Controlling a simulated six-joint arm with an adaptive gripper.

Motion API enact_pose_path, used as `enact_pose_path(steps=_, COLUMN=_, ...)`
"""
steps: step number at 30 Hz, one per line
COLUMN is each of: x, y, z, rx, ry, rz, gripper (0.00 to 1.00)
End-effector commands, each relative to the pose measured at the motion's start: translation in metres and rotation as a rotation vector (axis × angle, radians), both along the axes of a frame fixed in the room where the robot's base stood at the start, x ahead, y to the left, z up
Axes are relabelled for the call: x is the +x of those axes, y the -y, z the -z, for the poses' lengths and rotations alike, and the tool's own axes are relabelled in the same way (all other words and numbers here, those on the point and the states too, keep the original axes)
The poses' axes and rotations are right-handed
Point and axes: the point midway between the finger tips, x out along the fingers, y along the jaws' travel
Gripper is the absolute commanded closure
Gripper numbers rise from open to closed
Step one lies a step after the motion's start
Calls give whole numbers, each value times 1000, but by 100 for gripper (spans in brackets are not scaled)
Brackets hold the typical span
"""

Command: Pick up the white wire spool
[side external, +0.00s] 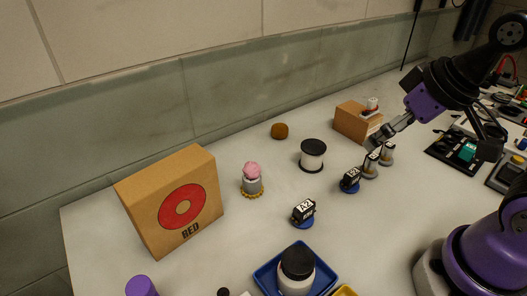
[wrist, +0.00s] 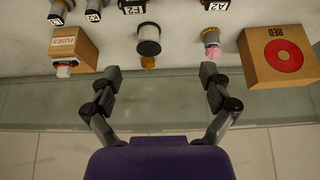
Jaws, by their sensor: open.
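The white wire spool (side external: 312,160), with black end flanges, stands upright on the pale bench in the side external view, left of my gripper. It also shows in the wrist view (wrist: 149,47) near the top, between the two fingers in the picture but beyond their tips. My gripper (side external: 431,147) is above the bench on the right, with its fingers spread apart. In the wrist view my gripper (wrist: 160,74) is open with nothing between its fingers. The spool is apart from it.
A brown FUSES box (side external: 355,122) stands right of the spool, a brown lump (side external: 280,131) behind it. Labelled black servos (side external: 303,212) and a pink-topped item (side external: 252,176) stand nearby. The RED box (side external: 168,205) is at left, a blue tray (side external: 262,280) in front.

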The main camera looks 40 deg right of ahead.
Motion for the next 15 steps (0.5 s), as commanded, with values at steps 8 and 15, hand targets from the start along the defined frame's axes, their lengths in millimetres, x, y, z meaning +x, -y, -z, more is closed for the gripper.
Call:
enact_pose_path(steps=8, x=50, y=8, z=3, rx=-55, ry=-103, rz=-185, gripper=8)
enact_pose_path(steps=15, x=116, y=31, z=38, rx=-72, ry=-192, rz=-450, gripper=8)
